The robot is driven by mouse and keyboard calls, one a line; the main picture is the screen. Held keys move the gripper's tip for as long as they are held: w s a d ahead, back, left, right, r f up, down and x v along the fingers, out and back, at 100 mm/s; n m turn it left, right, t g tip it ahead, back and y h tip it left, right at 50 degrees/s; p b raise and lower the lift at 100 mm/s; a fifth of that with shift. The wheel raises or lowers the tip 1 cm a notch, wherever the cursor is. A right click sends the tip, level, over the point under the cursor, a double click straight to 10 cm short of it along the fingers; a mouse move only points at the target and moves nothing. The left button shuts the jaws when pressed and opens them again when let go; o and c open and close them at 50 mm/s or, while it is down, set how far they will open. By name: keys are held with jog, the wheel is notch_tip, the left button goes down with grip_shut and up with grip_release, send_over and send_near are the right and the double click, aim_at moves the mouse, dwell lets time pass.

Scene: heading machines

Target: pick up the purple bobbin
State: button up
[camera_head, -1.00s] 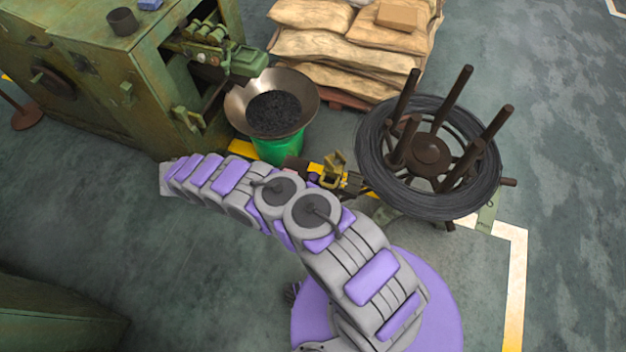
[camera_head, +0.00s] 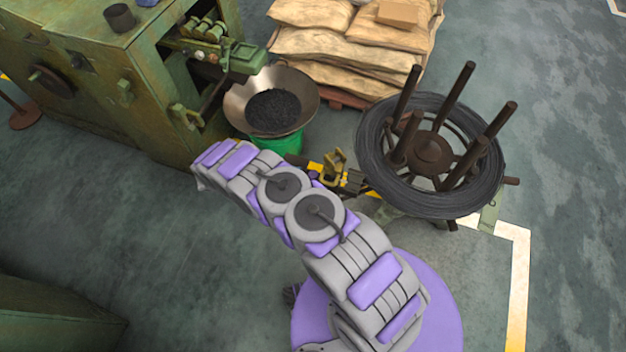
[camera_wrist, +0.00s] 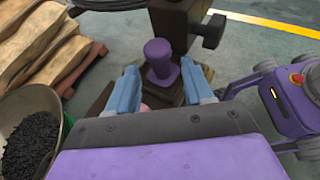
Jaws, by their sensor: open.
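The purple bobbin (camera_wrist: 161,62) stands upright in the wrist view, near the top middle. It rests on a dark, brownish base. My gripper (camera_wrist: 166,82) shows there as two blue fingers, spread apart. The bobbin appears between and just beyond the fingertips, and I cannot tell whether they touch it. In the head view I cannot make out the bobbin, and my gripper is hidden behind my arm.
A metal bowl of dark pieces (camera_head: 273,108) stands on a green bin (camera_head: 280,146) beside the green machine (camera_head: 90,90). A wire coil reel (camera_head: 432,155) with upright posts stands to the right. Stacked sacks (camera_head: 330,45) are behind.

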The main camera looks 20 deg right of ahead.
aim_at(313, 179)
jog(key=shift+b+x, duration=0.85)
jog(key=shift+x, duration=1.75)
jog(key=shift+w, duration=0.1)
jog(key=c, duration=0.9)
